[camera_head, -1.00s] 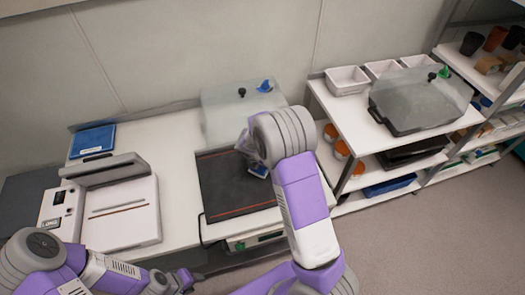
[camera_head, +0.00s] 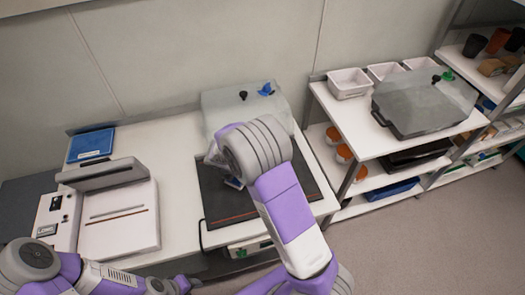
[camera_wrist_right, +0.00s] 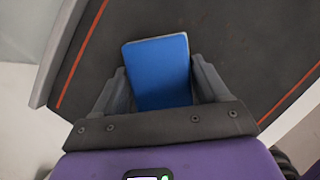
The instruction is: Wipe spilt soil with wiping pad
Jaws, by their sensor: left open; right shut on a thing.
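The blue wiping pad (camera_wrist_right: 160,72) is between the fingers of my right gripper (camera_wrist_right: 158,88) in the right wrist view. In the head view only a small edge of the pad (camera_head: 234,183) shows, low over the black mat (camera_head: 222,208) with its orange line. My right wrist hides the gripper and part of the mat there. I cannot tell whether the pad touches the mat. I cannot make out any spilt soil on the visible mat. My left gripper (camera_head: 187,283) is open and empty at the bottom of the head view, in front of the bench.
A white device (camera_head: 125,235) stands left of the mat, with a blue box (camera_head: 92,144) behind it. A clear cover (camera_head: 222,105) with knobs stands behind the mat. A white shelf unit (camera_head: 350,125) with trays stands to the right. Bare bench lies between device and mat.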

